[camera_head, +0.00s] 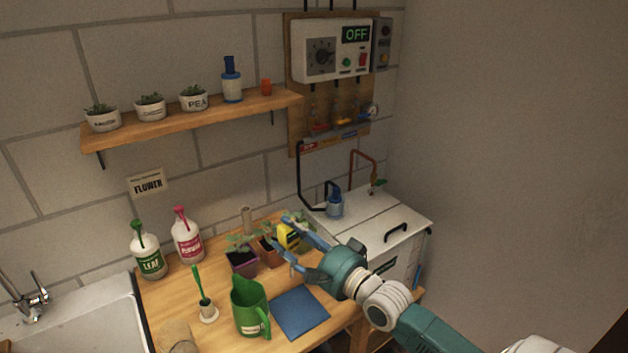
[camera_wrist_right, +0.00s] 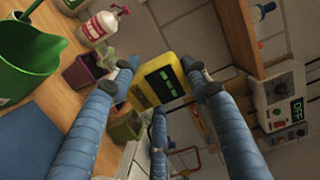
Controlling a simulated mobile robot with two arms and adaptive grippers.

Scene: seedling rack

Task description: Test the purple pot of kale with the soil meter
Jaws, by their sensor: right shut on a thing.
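The purple pot (camera_head: 243,263) with a green seedling stands on the wooden table; it also shows in the right wrist view (camera_wrist_right: 84,72). The yellow soil meter (camera_head: 290,237) has a dark display with green marks, seen in the right wrist view (camera_wrist_right: 158,80). My right gripper (camera_head: 284,236) is shut on the meter, its blue fingers around the yellow body, to the right of the purple pot in the head view. I cannot make out the meter's probe. My left gripper is not in view.
A terracotta pot (camera_head: 267,251) stands right beside the purple pot. A green watering can (camera_head: 250,310) and a blue mat (camera_head: 300,313) are in front. LEAF (camera_head: 149,262) and pink-topped (camera_head: 187,243) bottles stand at the back left. A white cabinet (camera_head: 385,225) is to the right.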

